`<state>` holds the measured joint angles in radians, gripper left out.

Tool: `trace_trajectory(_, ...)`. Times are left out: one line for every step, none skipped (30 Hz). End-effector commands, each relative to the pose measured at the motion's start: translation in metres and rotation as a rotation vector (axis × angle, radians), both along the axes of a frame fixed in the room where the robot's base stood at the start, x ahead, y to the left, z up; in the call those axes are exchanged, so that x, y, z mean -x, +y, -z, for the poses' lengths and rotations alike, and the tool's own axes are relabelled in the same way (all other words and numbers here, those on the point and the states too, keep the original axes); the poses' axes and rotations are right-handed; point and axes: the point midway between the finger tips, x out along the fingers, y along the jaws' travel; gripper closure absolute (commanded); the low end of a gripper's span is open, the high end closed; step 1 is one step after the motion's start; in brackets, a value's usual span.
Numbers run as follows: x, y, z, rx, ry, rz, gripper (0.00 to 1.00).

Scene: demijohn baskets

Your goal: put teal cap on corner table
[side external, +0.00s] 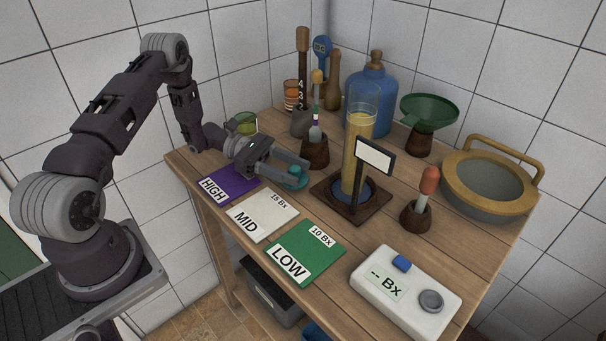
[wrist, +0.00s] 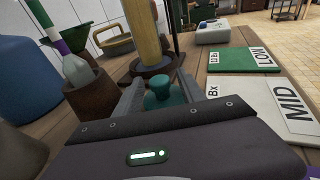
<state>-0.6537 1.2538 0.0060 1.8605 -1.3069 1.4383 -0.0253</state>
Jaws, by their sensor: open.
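The teal cap (side external: 297,174) stands on the corner table (side external: 480,238), a wooden table set against the tiled walls. My gripper (side external: 291,176) is low over the table, with its two fingers apart around the cap. In the wrist view the cap (wrist: 165,92) shows a knob on top and sits between the open fingers (wrist: 165,95). I cannot tell whether either finger touches it. The cap's lower part is partly hidden by the gripper body in the wrist view.
A tall yellow cylinder (side external: 354,152) on a dark base stands just beyond the cap, with a small sign (side external: 375,156). Purple, white and green cards (side external: 306,252) lie in front. A white meter (side external: 405,290) is at the right.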

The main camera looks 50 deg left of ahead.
Motion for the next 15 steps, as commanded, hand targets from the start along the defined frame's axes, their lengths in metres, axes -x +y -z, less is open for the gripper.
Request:
trace_trajectory(0.004, 0.015, -0.002, -0.002, -0.002, -0.007, 0.53)
trace_trajectory(0.008, 0.022, -0.003, -0.002, -0.001, -0.005, 0.53)
trace_trajectory(0.013, 0.033, -0.005, -0.004, -0.001, -0.005, 0.53)
trace_trajectory(0.015, 0.04, -0.006, -0.002, -0.002, -0.006, 0.53)
trace_trajectory(0.018, 0.047, -0.007, -0.002, -0.001, -0.005, 0.53)
trace_trajectory(0.022, 0.056, -0.008, -0.003, -0.002, -0.004, 0.53)
trace_trajectory(0.025, 0.061, -0.009, -0.001, -0.001, -0.003, 0.53)
trace_trajectory(0.027, 0.066, -0.01, -0.001, -0.001, -0.003, 0.53)
trace_trajectory(0.029, 0.072, -0.011, -0.001, 0.0, -0.003, 0.53)
trace_trajectory(0.031, 0.076, -0.012, -0.001, 0.0, -0.002, 0.53)
trace_trajectory(0.032, 0.078, -0.012, 0.0, -0.001, -0.001, 0.53)
trace_trajectory(0.034, 0.081, -0.013, 0.0, -0.001, -0.001, 0.45)
trace_trajectory(0.035, 0.083, -0.013, 0.0, 0.0, 0.0, 0.39)
trace_trajectory(0.035, 0.084, -0.013, 0.0, 0.0, 0.0, 0.33)
trace_trajectory(0.035, 0.084, -0.013, 0.0, 0.001, 0.0, 0.31)
